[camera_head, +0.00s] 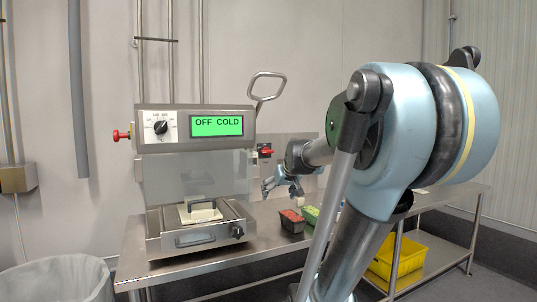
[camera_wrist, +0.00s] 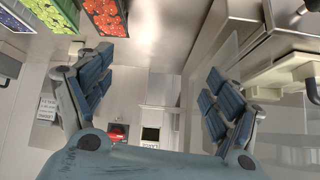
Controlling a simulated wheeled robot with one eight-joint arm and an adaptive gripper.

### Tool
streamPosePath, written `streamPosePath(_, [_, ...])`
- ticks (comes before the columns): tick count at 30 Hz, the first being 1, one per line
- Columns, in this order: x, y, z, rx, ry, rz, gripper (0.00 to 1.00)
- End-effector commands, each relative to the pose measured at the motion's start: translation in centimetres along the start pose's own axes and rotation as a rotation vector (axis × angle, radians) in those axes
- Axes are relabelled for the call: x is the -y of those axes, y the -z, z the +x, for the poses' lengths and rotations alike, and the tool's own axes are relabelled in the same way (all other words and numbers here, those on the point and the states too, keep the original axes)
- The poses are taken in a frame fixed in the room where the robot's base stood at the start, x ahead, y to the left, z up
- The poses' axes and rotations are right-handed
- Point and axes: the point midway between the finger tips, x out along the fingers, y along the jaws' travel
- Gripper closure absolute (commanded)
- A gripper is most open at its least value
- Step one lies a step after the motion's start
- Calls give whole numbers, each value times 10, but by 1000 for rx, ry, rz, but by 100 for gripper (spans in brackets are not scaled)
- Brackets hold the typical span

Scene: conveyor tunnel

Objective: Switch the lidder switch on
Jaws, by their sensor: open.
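The lidder (camera_head: 195,185) stands on the left of the steel table, its green display (camera_head: 217,126) reading OFF COLD. A dial (camera_head: 160,127) is on its front and a red knob (camera_head: 121,135) on its left side. A red switch (camera_head: 265,152) is on the panel behind the table, right of the lidder. A red switch (camera_wrist: 118,132) also shows between the fingers in the wrist view, left of centre. My gripper (camera_head: 282,190) is right of the lidder, above the table; in the wrist view (camera_wrist: 155,95) its fingers are spread and empty, apart from the switch.
Trays of red and green food (camera_head: 292,221) sit on the table below my gripper. A yellow crate (camera_head: 398,260) is on the lower shelf. A lined bin (camera_head: 55,280) stands at left. A white panel with a dark window (camera_wrist: 152,134) lies beside the red switch in the wrist view.

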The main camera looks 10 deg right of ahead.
Motion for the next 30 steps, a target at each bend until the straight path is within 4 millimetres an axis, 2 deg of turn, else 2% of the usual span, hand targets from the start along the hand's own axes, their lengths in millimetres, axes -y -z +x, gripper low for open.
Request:
streamPosePath(1, [-3,25,3,-23,14,-7,17])
streamPosePath(9, [-24,147,20,-162,83,-65,17])
streamPosePath(15, [-53,232,38,-276,103,-102,17])
streamPosePath(18, [-70,268,46,-328,103,-117,17])
streamPosePath(21, [-84,295,53,-370,100,-130,17])
streamPosePath(24, [-95,314,58,-401,95,-136,17])
streamPosePath(30, [-104,330,64,-425,90,-145,17])
